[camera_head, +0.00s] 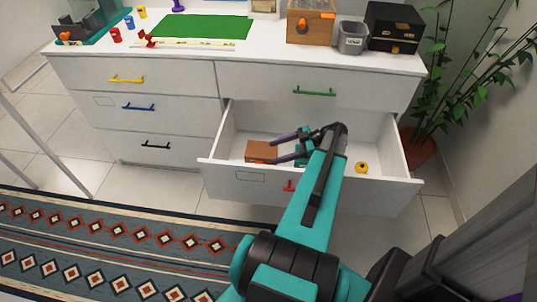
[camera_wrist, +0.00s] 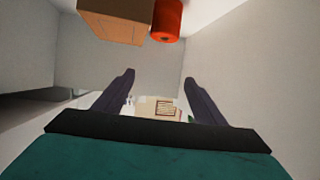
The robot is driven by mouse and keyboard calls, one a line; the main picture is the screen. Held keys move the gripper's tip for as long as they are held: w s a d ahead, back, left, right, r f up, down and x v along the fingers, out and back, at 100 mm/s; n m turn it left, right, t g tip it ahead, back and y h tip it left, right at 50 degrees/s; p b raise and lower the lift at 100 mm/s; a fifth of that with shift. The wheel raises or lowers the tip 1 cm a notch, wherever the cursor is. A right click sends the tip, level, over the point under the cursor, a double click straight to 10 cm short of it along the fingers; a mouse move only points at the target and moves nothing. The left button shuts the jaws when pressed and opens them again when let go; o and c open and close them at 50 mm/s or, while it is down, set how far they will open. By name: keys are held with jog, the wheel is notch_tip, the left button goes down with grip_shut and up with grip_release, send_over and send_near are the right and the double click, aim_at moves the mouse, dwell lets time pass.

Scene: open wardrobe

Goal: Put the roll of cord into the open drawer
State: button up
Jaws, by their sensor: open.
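The open drawer (camera_head: 380,193) is the lower right one, with a red handle. My gripper (camera_head: 274,148) is over its left part, fingers open and pointing left; nothing shows between the fingertips in the wrist view (camera_wrist: 159,76). An orange-red cylinder (camera_wrist: 167,18), possibly the roll of cord, sits beside a brown box at the top of the wrist view, beyond the fingertips and apart from them. A small yellow round item (camera_head: 361,168) lies in the drawer's right part. I cannot tell for certain which is the roll of cord.
The brown box (camera_head: 262,151) is in the drawer's left part. The dresser top (camera_head: 270,40) holds a green mat (camera_head: 205,27), a wooden box (camera_head: 310,22), a grey bin (camera_head: 352,40) and a black case (camera_head: 393,28). A plant (camera_head: 455,70) stands at the right.

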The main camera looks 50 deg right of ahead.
jog(key=shift+v, duration=1.4)
jog(key=shift+r, duration=0.1)
